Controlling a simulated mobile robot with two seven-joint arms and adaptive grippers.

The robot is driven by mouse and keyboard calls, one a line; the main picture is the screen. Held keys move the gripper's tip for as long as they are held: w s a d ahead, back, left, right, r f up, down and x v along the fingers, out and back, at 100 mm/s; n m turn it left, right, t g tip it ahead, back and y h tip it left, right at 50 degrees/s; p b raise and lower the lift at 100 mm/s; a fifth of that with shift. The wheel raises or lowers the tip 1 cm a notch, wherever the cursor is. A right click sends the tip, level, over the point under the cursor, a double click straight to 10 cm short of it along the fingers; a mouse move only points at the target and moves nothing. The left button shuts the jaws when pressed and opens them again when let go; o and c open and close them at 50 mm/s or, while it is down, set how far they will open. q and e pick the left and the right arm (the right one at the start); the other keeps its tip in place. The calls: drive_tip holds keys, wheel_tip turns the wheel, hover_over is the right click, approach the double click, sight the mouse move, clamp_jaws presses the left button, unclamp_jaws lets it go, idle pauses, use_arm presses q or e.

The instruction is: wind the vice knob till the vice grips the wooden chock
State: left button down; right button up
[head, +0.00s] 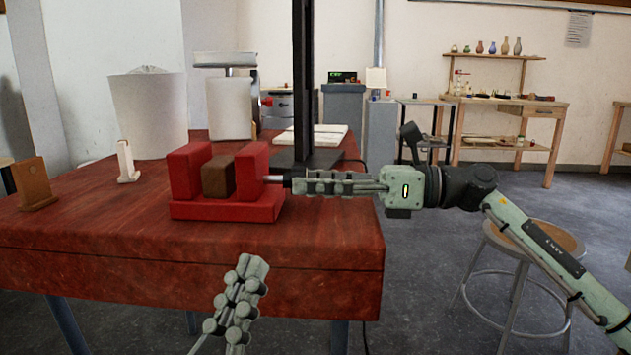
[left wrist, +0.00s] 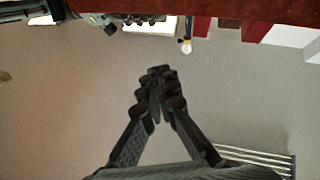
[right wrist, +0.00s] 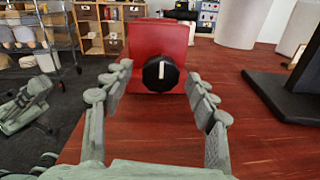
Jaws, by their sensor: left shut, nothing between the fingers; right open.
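The red vice (head: 225,208) sits on the table with the brown wooden chock (head: 218,176) upright between its two jaws. I cannot tell whether both jaws touch the chock. The black vice knob (right wrist: 161,73), with a white mark pointing nearly straight up, is on the vice's end face. My right gripper (head: 297,185) is open and level with the knob. In the right wrist view its fingers stand on both sides of the knob, with gaps showing. My left gripper (head: 252,268) is shut and empty, low in front of the table edge; its closed fingertips show in the left wrist view (left wrist: 158,75).
The red-brown table (head: 100,230) has a black post on a base (head: 302,160) behind the vice. A pale cylindrical shade (head: 148,115), a small white stand (head: 127,162) and a wooden block (head: 32,183) stand at the left. A stool (head: 530,240) is beyond the right arm.

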drive_tip(key=shift+c, duration=0.4)
drive_tip(key=c, duration=1.1)
